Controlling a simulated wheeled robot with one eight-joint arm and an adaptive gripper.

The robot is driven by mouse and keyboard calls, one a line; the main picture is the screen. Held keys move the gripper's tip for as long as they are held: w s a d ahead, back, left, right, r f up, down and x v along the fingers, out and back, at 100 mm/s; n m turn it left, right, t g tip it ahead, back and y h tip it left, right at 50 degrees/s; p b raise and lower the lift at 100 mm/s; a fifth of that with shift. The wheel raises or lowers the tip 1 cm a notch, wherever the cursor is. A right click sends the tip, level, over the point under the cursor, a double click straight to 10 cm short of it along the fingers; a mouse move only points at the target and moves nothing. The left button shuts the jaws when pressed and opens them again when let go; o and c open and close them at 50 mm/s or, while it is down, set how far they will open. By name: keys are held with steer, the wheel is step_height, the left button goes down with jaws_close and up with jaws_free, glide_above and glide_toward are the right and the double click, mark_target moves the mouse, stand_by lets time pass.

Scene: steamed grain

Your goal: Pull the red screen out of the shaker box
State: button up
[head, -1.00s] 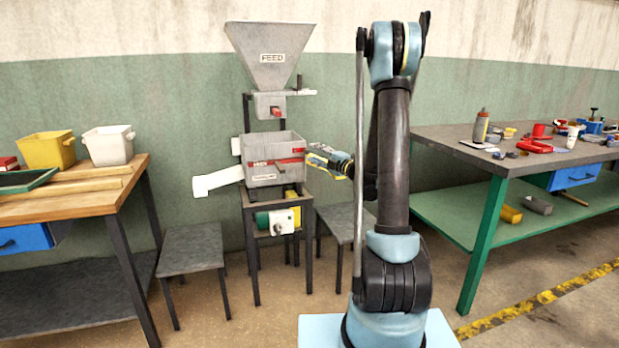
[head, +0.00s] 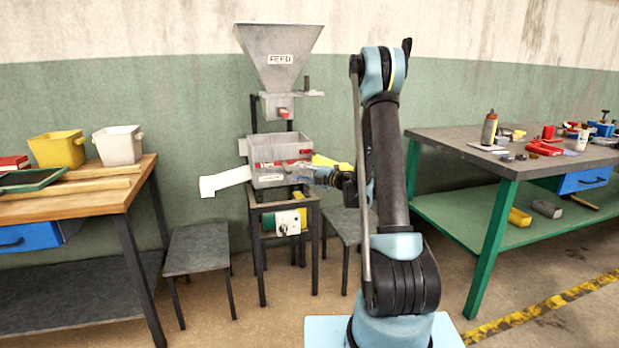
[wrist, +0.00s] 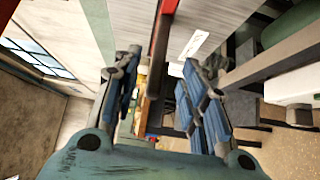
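The grey shaker box (head: 265,152) stands on its frame under the feed hopper. The red screen's edge (head: 290,164) shows as a red strip along the box front. In the wrist view, a long red bar (wrist: 162,35), apparently part of the screen, runs beside the pale grey box wall. My gripper (head: 322,177) is at the right side of the box, low by its front corner.
The feed hopper (head: 278,55) is above the box. A white chute (head: 224,181) sticks out left and a yellow chute (head: 335,163) right, close to my gripper. Grey stools (head: 197,248) flank the frame. Benches stand at left (head: 120,195) and right (head: 450,142).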

mark_target(284, 164)
steer(key=x, duration=0.9)
steer(key=shift+a, duration=0.35)
steer(key=shift+w+r, duration=0.1)
steer(key=shift+w, duration=0.05)
steer(key=shift+c, duration=0.5)
steer(key=c, duration=0.8)
jaws_close()
